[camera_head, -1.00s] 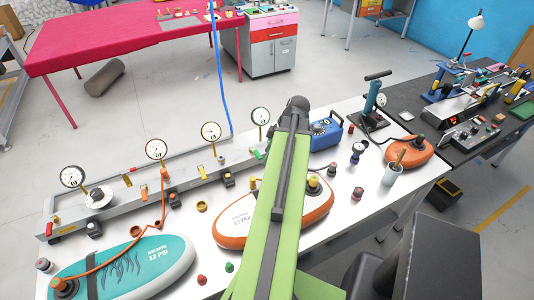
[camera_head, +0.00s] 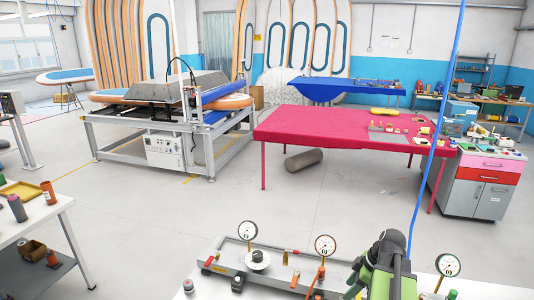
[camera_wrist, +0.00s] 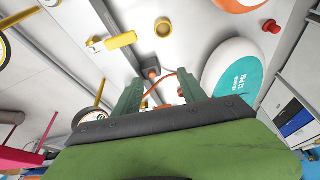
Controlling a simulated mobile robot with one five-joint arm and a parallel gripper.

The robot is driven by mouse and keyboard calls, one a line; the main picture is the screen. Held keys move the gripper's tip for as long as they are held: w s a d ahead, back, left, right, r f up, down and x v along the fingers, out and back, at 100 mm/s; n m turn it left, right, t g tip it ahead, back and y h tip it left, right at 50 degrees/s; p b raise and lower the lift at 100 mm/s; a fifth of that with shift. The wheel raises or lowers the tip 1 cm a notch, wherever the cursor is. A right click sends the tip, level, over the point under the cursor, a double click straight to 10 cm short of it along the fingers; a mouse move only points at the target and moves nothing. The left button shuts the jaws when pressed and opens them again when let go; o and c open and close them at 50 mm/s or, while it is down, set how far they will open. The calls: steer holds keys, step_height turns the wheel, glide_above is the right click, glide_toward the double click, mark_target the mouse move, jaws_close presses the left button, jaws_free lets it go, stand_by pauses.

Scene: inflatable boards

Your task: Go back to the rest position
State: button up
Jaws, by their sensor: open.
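My gripper (camera_wrist: 160,93) shows in the wrist view as two dark green fingers, open and apart. An orange hose (camera_wrist: 158,88) on the bench shows through the gap, and I see nothing held. A teal and white board (camera_wrist: 238,80) marked 12 PSI lies to the right of the fingers. In the head view my green arm, with its dark joint, rises at the bottom right in front of the gauge rail (camera_head: 283,276). I cannot make out the fingers there.
Pressure gauges (camera_head: 247,230) stand along the rail. A blue hose (camera_head: 436,130) hangs at the right. A pink-covered table (camera_head: 330,128) and a grey cabinet (camera_head: 470,200) stand beyond. A white workbench (camera_head: 30,222) is at the left.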

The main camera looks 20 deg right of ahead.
steer(key=w+a+f+g, duration=0.1)
steer(key=w+a, duration=0.1)
steer(key=a, duration=0.9)
steer(key=w+a+f+g+h+b, duration=0.1)
steer(key=w+a, duration=0.2)
steer(key=a, duration=0.8)
steer(key=w+a+f+b, duration=0.1)
steer(key=w+a+f, duration=0.1)
steer(key=a, duration=1)
steer(key=shift+w+a+g+h, duration=0.1)
steer(key=shift+w+g+h, duration=0.05)
steer(key=shift+g+h, duration=0.25)
steer(key=shift+a+m+h, duration=0.3)
steer(key=shift+a+m, duration=0.1)
steer(key=shift+m, duration=0.6)
steer(key=m, duration=0.1)
steer(key=d+m, duration=0.1)
steer(key=m, duration=0.2)
steer(key=shift+s+d+h, duration=0.3)
steer(key=shift+d, duration=0.1)
steer(key=shift+d+m, duration=0.25)
steer(key=shift+m, duration=1.45)
